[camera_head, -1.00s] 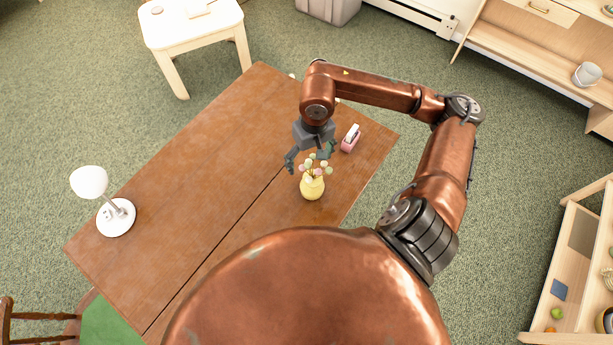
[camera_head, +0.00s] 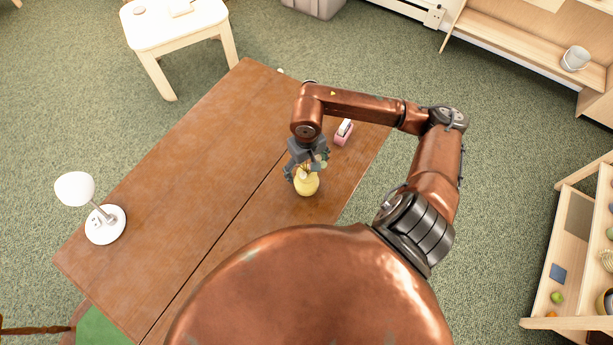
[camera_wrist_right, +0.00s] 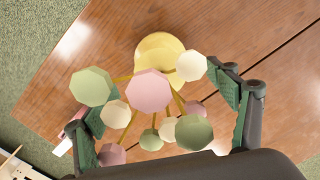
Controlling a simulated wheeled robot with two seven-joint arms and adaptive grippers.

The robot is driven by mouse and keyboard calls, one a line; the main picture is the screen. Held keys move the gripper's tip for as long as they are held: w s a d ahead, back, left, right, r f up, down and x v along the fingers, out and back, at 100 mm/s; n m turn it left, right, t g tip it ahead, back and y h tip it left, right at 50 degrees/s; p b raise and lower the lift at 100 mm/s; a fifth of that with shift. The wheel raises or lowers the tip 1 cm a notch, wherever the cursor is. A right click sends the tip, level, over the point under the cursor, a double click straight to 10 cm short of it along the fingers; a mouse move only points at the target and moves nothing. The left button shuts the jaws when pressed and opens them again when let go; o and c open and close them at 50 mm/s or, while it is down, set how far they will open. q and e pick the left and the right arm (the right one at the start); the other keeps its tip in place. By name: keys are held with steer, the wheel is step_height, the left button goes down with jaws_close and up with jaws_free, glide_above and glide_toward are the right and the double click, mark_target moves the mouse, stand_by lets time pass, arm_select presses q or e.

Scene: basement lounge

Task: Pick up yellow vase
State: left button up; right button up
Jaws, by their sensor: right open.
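The yellow vase (camera_head: 307,185) stands upright on the brown wooden table (camera_head: 185,165), near its right side. It holds several pink, green and cream round flowers. My right gripper (camera_head: 307,172) is open just above the vase, over the flowers, which it partly hides in the head view. In the right wrist view the flowers (camera_wrist_right: 148,90) fill the space between the two open fingers. The yellow vase body (camera_wrist_right: 157,50) shows beyond them, apart from the fingers. My left gripper is not in view.
A pink tape dispenser (camera_head: 344,132) lies on the table behind and right of the vase. A white lamp (camera_head: 104,224) stands at the table's left end. A cream side table (camera_head: 176,30) is at the back left. The table's middle is clear.

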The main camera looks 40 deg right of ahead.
steer(key=shift+c, duration=0.4)
jaws_close()
stand_by(0.6)
